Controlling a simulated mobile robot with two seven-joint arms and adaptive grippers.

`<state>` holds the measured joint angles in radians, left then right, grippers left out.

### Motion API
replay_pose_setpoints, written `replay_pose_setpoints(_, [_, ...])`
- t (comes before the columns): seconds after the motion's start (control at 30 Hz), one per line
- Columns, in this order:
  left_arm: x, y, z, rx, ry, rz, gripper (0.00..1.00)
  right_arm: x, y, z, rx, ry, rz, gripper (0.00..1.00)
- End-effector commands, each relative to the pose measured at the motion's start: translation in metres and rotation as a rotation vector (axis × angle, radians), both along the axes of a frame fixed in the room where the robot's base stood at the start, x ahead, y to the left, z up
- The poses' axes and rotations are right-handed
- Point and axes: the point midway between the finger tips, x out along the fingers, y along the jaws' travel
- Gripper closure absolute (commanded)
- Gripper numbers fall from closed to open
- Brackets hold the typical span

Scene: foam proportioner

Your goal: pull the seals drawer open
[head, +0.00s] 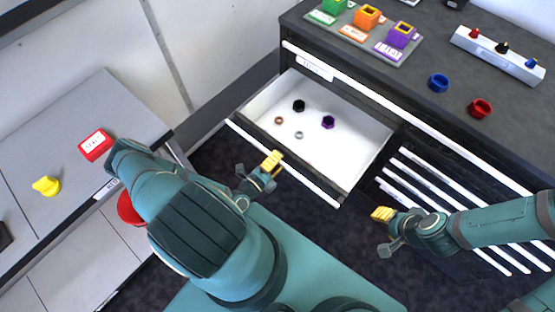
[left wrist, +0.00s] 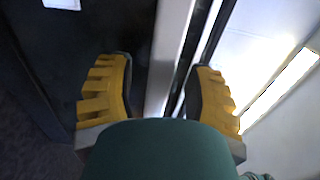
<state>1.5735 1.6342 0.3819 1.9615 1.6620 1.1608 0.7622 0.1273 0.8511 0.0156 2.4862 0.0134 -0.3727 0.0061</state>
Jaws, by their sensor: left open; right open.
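A drawer (head: 262,102) in the dark cabinet stands well open, with a white interior and a white bar along its front. In it lie a black hexagonal piece (head: 299,106), a purple one (head: 328,122) and two small rings. A label (head: 313,68) on the white strip above it is too small to read, so I cannot tell whether this is the seals drawer. My left gripper (head: 271,162) is open at the drawer's front; in the left wrist view its yellow fingers (left wrist: 160,95) lie either side of a pale bar. My right gripper (head: 383,214) is open and empty, right of the drawer.
Several closed drawers with white bars (head: 440,195) lie right of the open one. A grey bench (head: 80,105) at left holds a red box (head: 95,145).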

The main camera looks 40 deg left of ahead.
Motion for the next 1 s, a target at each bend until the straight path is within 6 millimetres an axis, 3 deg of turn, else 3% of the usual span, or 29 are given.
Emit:
replay_pose_setpoints(0.17, [-0.019, 0.002, 0.0, 0.001, 0.002, 0.001, 0.47, 0.0, 0.0, 0.0, 0.0, 0.0, 0.0, 0.53])
replay_pose_setpoints(0.6, [-0.101, 0.008, 0.0, 0.0, 0.002, 0.001, 0.47, 0.0, 0.0, 0.0, 0.0, 0.0, 0.0, 0.53])
replay_pose_setpoints(0.8, [-0.117, 0.009, 0.0, 0.0, 0.0, 0.0, 0.47, 0.0, 0.0, 0.0, 0.0, 0.0, 0.0, 0.53])
replay_pose_setpoints(1.0, [-0.119, 0.009, 0.0, 0.0, 0.0, 0.0, 0.47, 0.0, 0.0, 0.0, 0.0, 0.0, 0.0, 0.53])
